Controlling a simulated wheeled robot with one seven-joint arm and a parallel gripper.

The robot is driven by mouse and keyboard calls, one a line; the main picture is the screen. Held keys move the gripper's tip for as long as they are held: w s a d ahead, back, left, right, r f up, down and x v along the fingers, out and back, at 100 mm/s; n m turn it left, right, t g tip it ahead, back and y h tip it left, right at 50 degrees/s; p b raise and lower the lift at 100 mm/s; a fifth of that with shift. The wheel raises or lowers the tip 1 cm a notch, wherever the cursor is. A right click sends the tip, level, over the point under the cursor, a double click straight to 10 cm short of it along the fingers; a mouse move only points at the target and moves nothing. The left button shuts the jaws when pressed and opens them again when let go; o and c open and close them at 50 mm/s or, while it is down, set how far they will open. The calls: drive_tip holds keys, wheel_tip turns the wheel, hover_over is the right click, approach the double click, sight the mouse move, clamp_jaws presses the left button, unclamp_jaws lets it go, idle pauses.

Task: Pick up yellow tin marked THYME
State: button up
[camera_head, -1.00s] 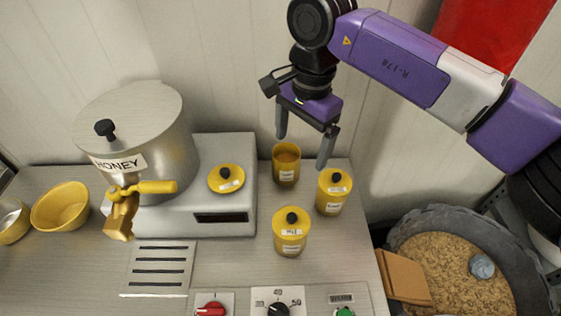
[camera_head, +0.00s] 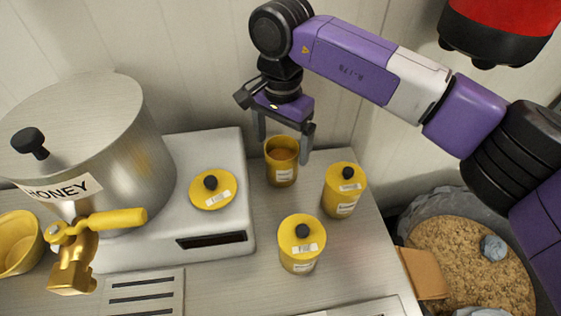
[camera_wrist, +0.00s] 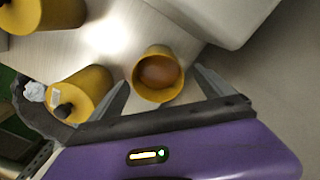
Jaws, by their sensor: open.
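Three yellow tins stand on the counter at the right of the scale: an open one (camera_head: 282,172) at the back with brown contents, a lidded one (camera_head: 342,197) at right, and a lidded one (camera_head: 299,258) in front. Their labels are too small to read, so I cannot tell which says THYME. My gripper (camera_head: 282,148) is open and empty, pointing down around the open tin's top in the head view. In the wrist view the open tin (camera_wrist: 157,95) appears between the fingers; I cannot tell any contact. A lidded tin (camera_wrist: 88,88) shows beside the left finger.
A yellow lid (camera_head: 205,199) with a black knob lies on the grey scale (camera_head: 215,150). A HONEY kettle (camera_head: 140,150) with a yellow tap stands at left. A brown block (camera_head: 424,272) and a round grain-filled container (camera_head: 460,260) are at right. The wall is close behind the tins.

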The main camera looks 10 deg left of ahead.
sight(282, 157)
drive_tip(key=f, duration=0.2)
drive_tip(key=f+p, duration=0.1)
drive_tip(key=f, duration=0.2)
drive_tip(key=shift+s, duration=0.2)
drive_tip(key=shift+c, duration=0.2)
drive_tip(key=c, duration=1.8)
drive_tip(key=shift+r, duration=0.1)
drive_tip(key=shift+c, duration=0.7)
drive_tip(key=shift+r, duration=0.1)
